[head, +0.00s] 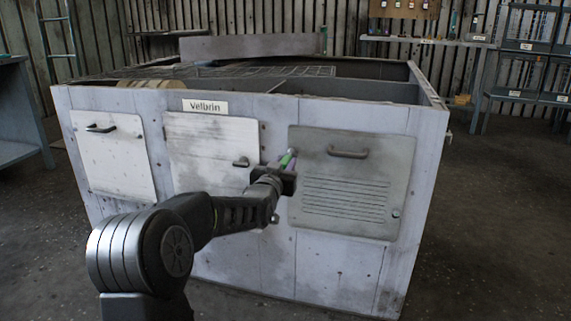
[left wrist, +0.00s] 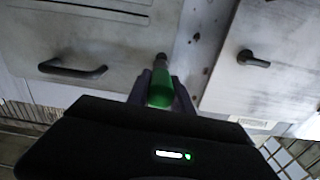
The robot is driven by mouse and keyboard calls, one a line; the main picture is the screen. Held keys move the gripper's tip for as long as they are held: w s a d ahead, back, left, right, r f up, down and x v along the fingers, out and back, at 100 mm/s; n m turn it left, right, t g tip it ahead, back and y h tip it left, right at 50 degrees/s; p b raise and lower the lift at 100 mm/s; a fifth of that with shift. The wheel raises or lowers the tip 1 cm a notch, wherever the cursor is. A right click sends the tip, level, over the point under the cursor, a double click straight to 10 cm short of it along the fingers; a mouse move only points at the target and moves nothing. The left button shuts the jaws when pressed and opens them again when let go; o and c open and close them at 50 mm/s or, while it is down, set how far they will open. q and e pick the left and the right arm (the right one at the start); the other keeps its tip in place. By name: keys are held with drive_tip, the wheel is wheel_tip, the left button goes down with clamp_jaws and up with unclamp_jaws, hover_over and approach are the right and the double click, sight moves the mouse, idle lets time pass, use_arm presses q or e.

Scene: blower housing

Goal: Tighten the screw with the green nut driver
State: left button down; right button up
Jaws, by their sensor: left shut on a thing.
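My left gripper (head: 284,172) is shut on the green nut driver (head: 289,158), in front of the housing's front wall. The driver points away from me, its dark tip by the upper left edge of the louvred right door (head: 345,205). In the left wrist view the green handle (left wrist: 160,88) sits between the two fingers, with the dark shaft (left wrist: 161,60) beyond it over that door's edge. The screw at the tip is hidden, and I cannot tell whether the tip touches it. My right gripper is not in view.
The large grey blower housing (head: 270,250) has a left door (head: 112,160), a middle door (head: 205,150) and a "Velbrin" label (head: 205,106). The right door's handle (head: 347,153) and the middle door's latch (head: 241,162) stick out near my gripper. Floor is clear at right.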

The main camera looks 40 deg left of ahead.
use_arm(q)
drive_tip(key=shift+v, duration=1.3)
drive_tip(key=v, duration=1)
drive_tip(key=shift+d, duration=0.15)
drive_tip(key=d+f+m+h+p, duration=0.1)
drive_tip(key=d+f+m+h, duration=0.1)
drive_tip(key=d, duration=0.6)
drive_tip(key=w+d+f+m+h+p, duration=0.1)
drive_tip(key=d+f+m+h+p, duration=0.1)
drive_tip(key=d+h, duration=0.3)
drive_tip(key=w+d+f+m+h+p, duration=0.1)
drive_tip(key=d+f+m+h, duration=0.1)
drive_tip(key=d, duration=1.1)
drive_tip(key=shift+d+f+m+h, duration=0.25)
drive_tip(key=shift+m+h, duration=0.35)
drive_tip(key=shift+h, duration=0.4)
drive_tip(key=shift+w+a, duration=0.1)
drive_tip(key=shift+a, duration=0.05)
